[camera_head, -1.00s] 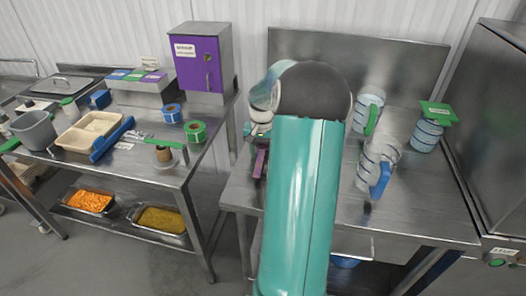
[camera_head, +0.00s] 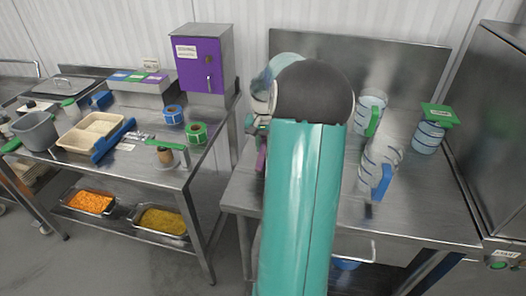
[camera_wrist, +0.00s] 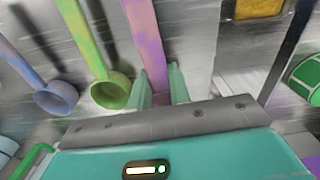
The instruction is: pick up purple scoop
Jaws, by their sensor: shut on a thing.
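The purple scoop (camera_wrist: 146,38) shows in the wrist view as a long purple-pink handle running up from between the fingers of my gripper (camera_wrist: 160,88). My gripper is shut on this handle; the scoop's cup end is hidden. In the head view a small purple strip of it (camera_head: 261,160) shows at the left edge of my teal arm, which hides most of the gripper.
In the wrist view a green scoop (camera_wrist: 112,88) and a blue-violet scoop (camera_wrist: 55,97) are just left of the fingers. In the head view, clear jugs with a green handle (camera_head: 369,112) and a blue handle (camera_head: 377,165) stand right of my arm.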

